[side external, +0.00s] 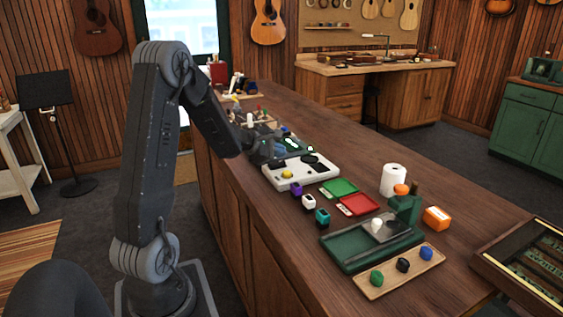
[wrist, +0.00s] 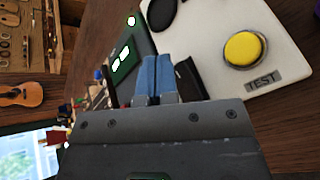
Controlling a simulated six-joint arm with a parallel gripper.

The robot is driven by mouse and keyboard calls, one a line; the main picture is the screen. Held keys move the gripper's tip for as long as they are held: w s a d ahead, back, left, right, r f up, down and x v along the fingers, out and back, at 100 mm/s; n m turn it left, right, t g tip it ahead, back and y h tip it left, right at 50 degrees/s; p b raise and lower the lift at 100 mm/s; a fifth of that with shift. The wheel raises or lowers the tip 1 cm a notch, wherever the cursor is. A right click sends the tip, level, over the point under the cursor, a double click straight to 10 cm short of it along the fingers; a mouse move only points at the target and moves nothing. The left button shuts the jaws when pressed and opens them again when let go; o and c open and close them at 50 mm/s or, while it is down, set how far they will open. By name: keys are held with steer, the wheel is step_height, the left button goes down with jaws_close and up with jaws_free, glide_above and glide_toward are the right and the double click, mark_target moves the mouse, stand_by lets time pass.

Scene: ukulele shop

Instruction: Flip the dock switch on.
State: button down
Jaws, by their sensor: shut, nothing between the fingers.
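A dark dock-like unit (side external: 294,146) with lit green-white marks sits at the far edge of the white board. My gripper (side external: 270,146) is low over the counter beside the unit. In the wrist view its blue fingertips (wrist: 157,62) are together and empty, overlapping the unit's edge. A black block (wrist: 188,80) is just right of the fingers.
The white board (side external: 318,171) carries a yellow TEST button (side external: 287,174) and a black oval (side external: 311,159). Small coloured blocks, green (side external: 339,187) and red (side external: 359,204) trays, a paper roll (side external: 393,180) and a dark green tray (side external: 345,256) are nearer the camera. Bare counter lies right of the board.

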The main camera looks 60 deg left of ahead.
mark_target(274, 164)
steer(key=shift+f, duration=0.15)
steer(key=shift+w+f, duration=0.1)
steer(key=shift+f, duration=0.15)
steer(key=shift+w+f, duration=0.1)
steer(key=shift+f, duration=0.25)
stand_by(0.8)
steer(key=shift+r, duration=0.1)
steer(key=shift+s+r, duration=0.25)
steer(key=shift+r, duration=0.45)
steer(key=shift+s+r, duration=0.25)
steer(key=shift+r, duration=0.55)
steer(key=shift+s+r, duration=0.2)
steer(key=shift+r, duration=0.6)
steer(key=shift+s+r, duration=0.25)
steer(key=shift+r, duration=0.55)
